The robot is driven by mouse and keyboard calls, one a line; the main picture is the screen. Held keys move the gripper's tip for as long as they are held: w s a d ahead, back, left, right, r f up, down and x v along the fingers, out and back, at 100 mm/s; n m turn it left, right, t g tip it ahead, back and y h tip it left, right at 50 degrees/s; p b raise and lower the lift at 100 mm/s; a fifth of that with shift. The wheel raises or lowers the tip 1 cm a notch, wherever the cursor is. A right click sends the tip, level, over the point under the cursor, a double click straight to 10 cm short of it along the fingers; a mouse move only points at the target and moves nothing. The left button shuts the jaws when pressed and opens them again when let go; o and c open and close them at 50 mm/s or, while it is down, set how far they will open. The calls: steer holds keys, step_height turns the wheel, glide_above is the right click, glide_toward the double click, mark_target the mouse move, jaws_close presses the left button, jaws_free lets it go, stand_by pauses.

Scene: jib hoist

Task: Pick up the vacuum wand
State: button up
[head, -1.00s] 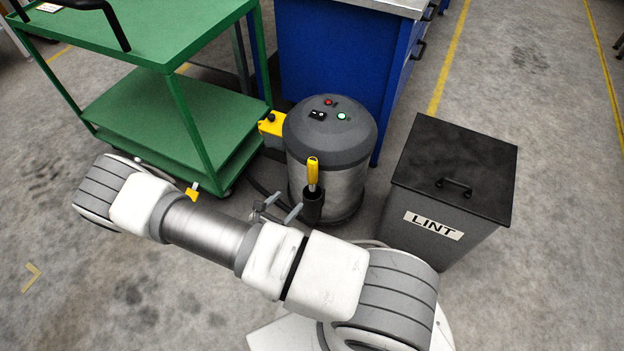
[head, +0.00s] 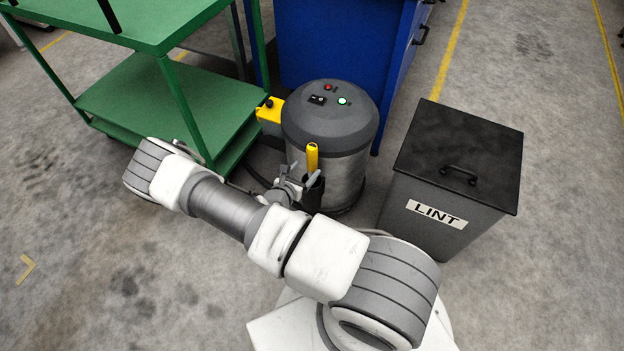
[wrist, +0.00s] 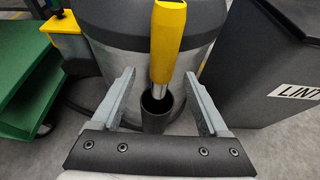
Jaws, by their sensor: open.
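The vacuum wand (head: 312,158) has a yellow handle and stands upright in a dark holder tube (wrist: 157,110) at the front of the grey vacuum canister (head: 332,130). In the wrist view the yellow handle (wrist: 167,45) rises above the tube, with a short metal shaft below it. My gripper (wrist: 158,92) is open, one finger on each side of the tube and shaft, with gaps on both sides. In the head view my gripper (head: 300,178) is at the holder, partly hidden by my arm. No contact with the wand shows.
A grey bin marked LINT (head: 455,175) stands to the right of the canister. A green cart (head: 165,100) is at the left, and a blue cabinet (head: 335,40) stands behind. A yellow box (head: 269,111) sits at the canister's left side. Open floor lies at the left front.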

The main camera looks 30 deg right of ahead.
mark_target(309, 166)
steer(key=b+x, duration=0.2)
steer(key=x, duration=0.2)
steer(key=shift+s+d+f, duration=0.1)
steer(key=shift+d+f, duration=0.1)
steer(key=shift+w+d, duration=0.3)
jaws_close()
stand_by(1.0)
